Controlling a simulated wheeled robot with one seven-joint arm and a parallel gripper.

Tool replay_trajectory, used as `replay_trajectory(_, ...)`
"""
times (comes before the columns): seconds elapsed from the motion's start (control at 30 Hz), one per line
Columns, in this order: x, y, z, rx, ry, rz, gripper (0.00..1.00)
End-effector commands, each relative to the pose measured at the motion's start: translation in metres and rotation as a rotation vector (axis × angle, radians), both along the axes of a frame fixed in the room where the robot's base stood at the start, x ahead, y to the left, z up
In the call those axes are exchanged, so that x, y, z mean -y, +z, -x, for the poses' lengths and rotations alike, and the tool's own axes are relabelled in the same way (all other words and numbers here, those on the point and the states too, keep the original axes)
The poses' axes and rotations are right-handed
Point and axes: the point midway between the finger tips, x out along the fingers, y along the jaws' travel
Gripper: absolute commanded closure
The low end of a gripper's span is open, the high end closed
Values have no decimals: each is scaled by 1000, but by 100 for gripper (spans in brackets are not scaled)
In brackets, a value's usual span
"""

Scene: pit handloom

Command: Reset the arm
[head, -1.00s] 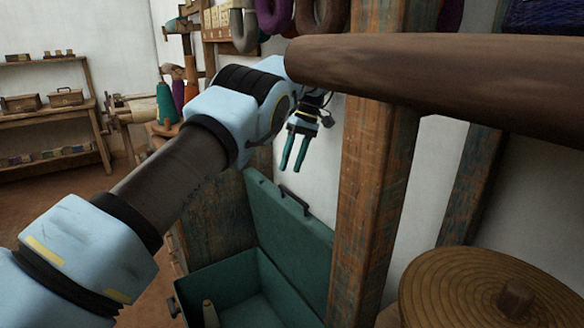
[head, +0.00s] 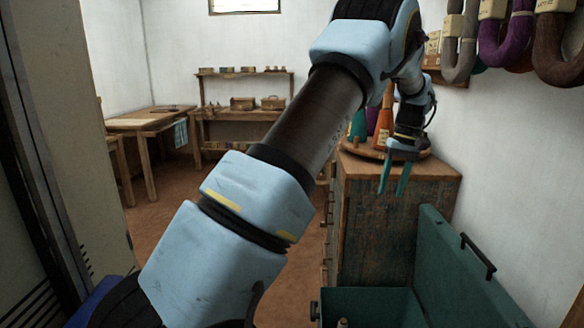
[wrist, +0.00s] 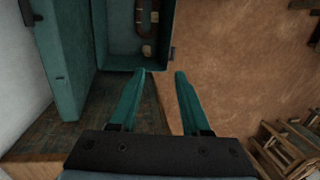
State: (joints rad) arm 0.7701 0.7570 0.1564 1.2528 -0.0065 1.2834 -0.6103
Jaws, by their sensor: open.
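My gripper (head: 394,178) hangs in the head view with its teal fingers pointing down and apart, in front of the wooden cabinet (head: 385,225). In the wrist view my gripper (wrist: 160,78) shows open, with nothing between the fingers. The arm reaches up from the lower left of the head view and bends down at the upper right.
Cones of yarn (head: 383,125) stand on a round tray on the cabinet, close behind the gripper. Yarn hanks (head: 520,35) hang on the right wall. A table (head: 145,120) and shelves (head: 245,125) stand at the back. Brown floor (head: 170,215) is clear at left.

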Motion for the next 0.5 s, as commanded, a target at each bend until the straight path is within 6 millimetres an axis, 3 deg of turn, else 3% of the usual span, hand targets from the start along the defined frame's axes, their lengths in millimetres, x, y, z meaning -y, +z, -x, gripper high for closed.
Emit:
replay_trajectory(0.03, -27, 4, -3, 0, 9, 19, 53)
replay_trajectory(0.27, -128, 4, 9, 21, 1, 99, 53)
replay_trajectory(0.5, -222, -1, 55, 72, -19, 158, 53)
